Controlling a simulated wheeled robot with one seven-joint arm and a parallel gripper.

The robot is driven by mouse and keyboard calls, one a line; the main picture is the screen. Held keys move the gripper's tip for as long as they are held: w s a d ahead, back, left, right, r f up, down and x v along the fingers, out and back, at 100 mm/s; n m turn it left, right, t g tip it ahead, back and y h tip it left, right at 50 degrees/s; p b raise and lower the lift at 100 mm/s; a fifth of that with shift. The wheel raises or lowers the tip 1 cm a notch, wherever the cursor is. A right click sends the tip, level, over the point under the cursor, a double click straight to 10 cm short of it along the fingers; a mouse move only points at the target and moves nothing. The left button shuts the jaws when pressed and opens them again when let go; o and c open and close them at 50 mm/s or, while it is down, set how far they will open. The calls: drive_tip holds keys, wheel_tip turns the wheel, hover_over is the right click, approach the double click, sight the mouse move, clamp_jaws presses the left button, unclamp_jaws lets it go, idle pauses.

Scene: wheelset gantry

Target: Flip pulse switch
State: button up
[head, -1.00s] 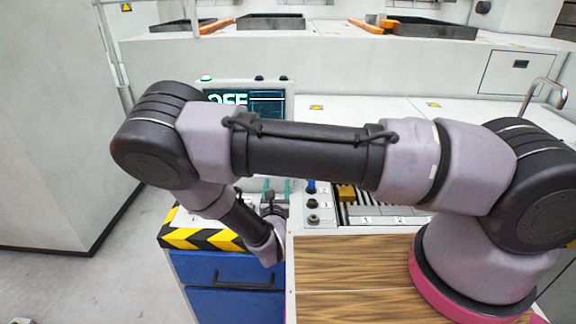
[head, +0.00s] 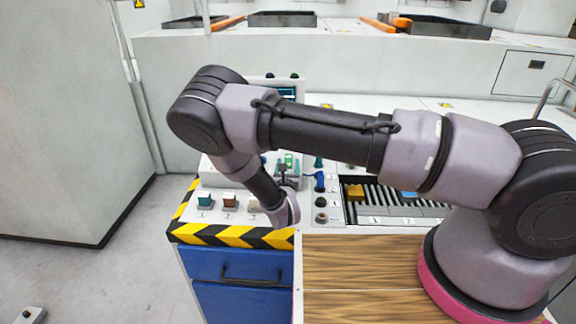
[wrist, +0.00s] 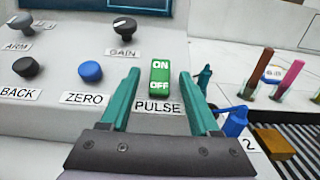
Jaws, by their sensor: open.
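The pulse switch (wrist: 159,78) is a green rocker marked ON at the top and OFF at the bottom, above the PULSE label (wrist: 158,106) in the wrist view. My gripper (wrist: 161,85) is open, with one teal finger on each side of the switch in the picture. Nothing is between the fingers except the view of the switch; I cannot tell how far off the panel they are. In the head view, a green patch at the panel (head: 289,160) shows near my wrist, and the arm hides part of the panel.
A blue ZERO button (wrist: 90,71), a black BACK button (wrist: 26,67) and a GAIN knob (wrist: 124,24) are to the left. A blue part (wrist: 234,122) stands right of the right finger. A roller tray with a yellow block (head: 355,192) lies right of the panel.

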clamp_jaws()
drive_tip(key=shift+w+r+g, duration=0.2)
drive_tip(key=shift+r+g, duration=0.2)
drive_tip(key=shift+g, duration=0.8)
drive_tip(key=shift+r+g, duration=0.1)
drive_tip(key=shift+g, duration=1)
unclamp_jaws()
drive_tip(key=shift+w, duration=0.1)
drive_tip(key=v, duration=1)
drive_tip(key=shift+s+r, duration=0.15)
drive_tip(key=shift+s, duration=0.25)
